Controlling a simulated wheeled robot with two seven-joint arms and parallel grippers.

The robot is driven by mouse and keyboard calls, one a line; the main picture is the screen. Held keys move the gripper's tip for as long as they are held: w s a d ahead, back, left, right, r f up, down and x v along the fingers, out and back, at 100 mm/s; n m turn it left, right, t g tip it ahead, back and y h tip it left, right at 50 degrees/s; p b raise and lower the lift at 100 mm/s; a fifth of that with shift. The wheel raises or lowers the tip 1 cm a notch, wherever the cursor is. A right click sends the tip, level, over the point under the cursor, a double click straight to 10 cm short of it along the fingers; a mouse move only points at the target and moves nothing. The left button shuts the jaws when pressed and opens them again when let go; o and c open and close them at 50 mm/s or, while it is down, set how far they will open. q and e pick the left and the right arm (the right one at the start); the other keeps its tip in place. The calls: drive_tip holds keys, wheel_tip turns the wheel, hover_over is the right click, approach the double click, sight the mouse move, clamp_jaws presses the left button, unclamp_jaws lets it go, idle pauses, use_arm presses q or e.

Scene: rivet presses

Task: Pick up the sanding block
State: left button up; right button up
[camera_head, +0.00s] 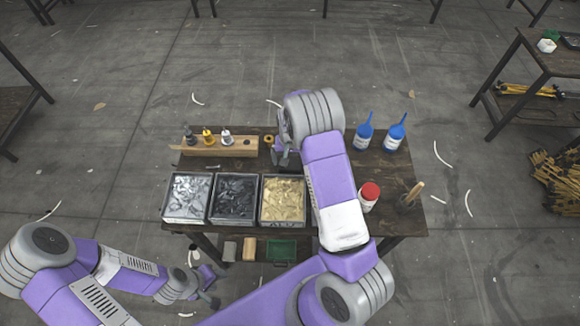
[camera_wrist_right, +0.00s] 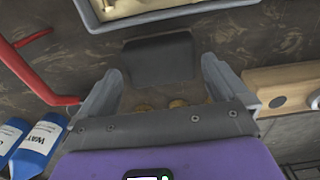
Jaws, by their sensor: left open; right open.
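A dark grey block (camera_wrist_right: 160,58), which looks like the sanding block, lies on the dark tabletop in the right wrist view. My right gripper (camera_wrist_right: 160,85) is open, with its two fingers apart on either side of the block's near end. The gripper looks empty; I cannot tell its exact height above the table. In the head view my right gripper (camera_head: 281,155) is over the table behind the tan-filled bin, and my arm hides the block there. My left gripper (camera_head: 207,281) is open and empty, low at the table's front left.
Three parts bins (camera_head: 236,198) stand left of my right arm. A wooden rack (camera_head: 218,146) with small bottles is behind them. Blue bottles (camera_head: 363,134) and a red-lidded jar (camera_head: 368,195) stand to the right. A red bent bar (camera_wrist_right: 50,92) lies beside my right gripper.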

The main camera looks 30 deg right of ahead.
sight(290, 164)
drive_tip(key=shift+f, duration=1.35)
drive_tip(key=c, duration=0.7)
wheel_tip(290, 164, up, 10)
drive_tip(key=shift+r+p, duration=0.1)
drive_tip(key=shift+p, duration=0.25)
drive_tip(key=shift+c, duration=0.2)
